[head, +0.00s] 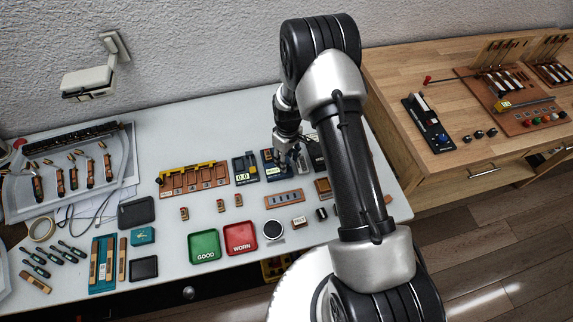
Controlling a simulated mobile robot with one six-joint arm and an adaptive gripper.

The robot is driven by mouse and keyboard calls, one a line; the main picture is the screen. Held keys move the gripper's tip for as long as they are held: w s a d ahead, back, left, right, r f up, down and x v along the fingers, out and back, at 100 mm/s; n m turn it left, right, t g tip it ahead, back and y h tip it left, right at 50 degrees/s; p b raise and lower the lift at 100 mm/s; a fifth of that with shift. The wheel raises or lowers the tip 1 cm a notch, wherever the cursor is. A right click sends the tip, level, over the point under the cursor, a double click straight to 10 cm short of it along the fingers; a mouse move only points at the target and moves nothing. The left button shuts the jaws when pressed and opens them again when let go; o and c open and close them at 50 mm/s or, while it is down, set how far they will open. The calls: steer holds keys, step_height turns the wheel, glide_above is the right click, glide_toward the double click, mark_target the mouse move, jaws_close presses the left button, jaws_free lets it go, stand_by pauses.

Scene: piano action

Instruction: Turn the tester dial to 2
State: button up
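A dark blue instrument (269,172) with a small lit greenish display stands toward the back of the white bench, directly beside and partly behind my gripper (291,157). To its left is a black instrument (239,174) with a pale display that seems to read 0.0 and a yellow part. I cannot make out a dial or its numbers on either one. My gripper points down at the right part of the blue instrument. Its fingers are small and dark here, so I cannot tell whether they are open, shut or touching anything.
Another dark device (316,154) sits right of my gripper, partly behind my arm. An orange rack (194,178) stands left. A green GOOD tray (204,246) and a red WORN tray (240,238) lie in front. A wooden bench (400,75) stands at right.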

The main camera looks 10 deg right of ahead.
steer(key=shift+f, duration=1.6)
jaws_close()
